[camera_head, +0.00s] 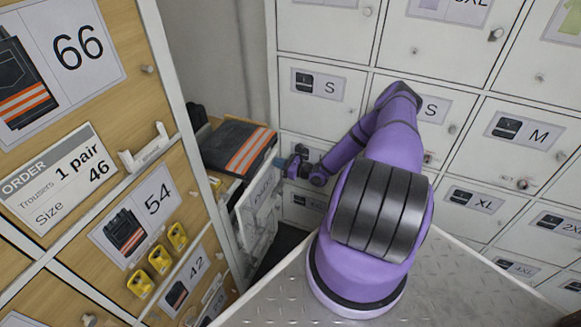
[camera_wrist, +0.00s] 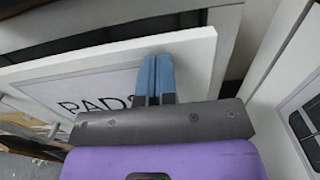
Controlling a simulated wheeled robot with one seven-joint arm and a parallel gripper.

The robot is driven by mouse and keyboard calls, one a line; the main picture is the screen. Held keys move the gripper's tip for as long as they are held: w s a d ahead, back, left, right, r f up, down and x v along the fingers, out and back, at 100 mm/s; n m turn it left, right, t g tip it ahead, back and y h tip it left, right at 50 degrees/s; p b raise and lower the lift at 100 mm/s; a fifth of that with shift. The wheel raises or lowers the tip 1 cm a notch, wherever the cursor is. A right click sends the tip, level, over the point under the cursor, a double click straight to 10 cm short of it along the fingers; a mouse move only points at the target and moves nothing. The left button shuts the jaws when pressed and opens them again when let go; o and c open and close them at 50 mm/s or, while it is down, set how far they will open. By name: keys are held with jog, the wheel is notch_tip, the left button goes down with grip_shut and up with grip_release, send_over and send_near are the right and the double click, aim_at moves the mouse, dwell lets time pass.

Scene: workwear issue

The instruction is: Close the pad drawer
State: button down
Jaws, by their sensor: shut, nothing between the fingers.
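The pad drawer is a white front panel with a label reading "PADS" in the wrist view (camera_wrist: 60,85). It also shows at the small cabinet in the head view (camera_head: 257,200), seen steeply from the side. A dark gap lies behind its top edge in the wrist view, so the drawer stands partly out. My gripper (camera_wrist: 152,78) has its blue fingers together, with nothing between them. The fingertips are in front of the panel, near its upper right part; I cannot tell whether they touch it. In the head view my gripper (camera_head: 279,162) is beside the drawer's upper edge.
Folded dark trousers with orange stripes (camera_head: 240,147) lie on top of the small cabinet. A wooden locker wall (camera_head: 95,150) with labels and yellow items (camera_head: 160,259) stands on the left. White lockers (camera_head: 320,97) fill the back and right, close behind my arm.

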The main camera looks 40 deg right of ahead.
jog(key=x, duration=0.5)
jog(key=shift+w+a+r, duration=0.1)
jog(key=shift+w+a, duration=0.05)
jog(key=shift+w, duration=0.15)
jog(key=shift+w+r, duration=0.1)
jog(key=shift+w, duration=0.05)
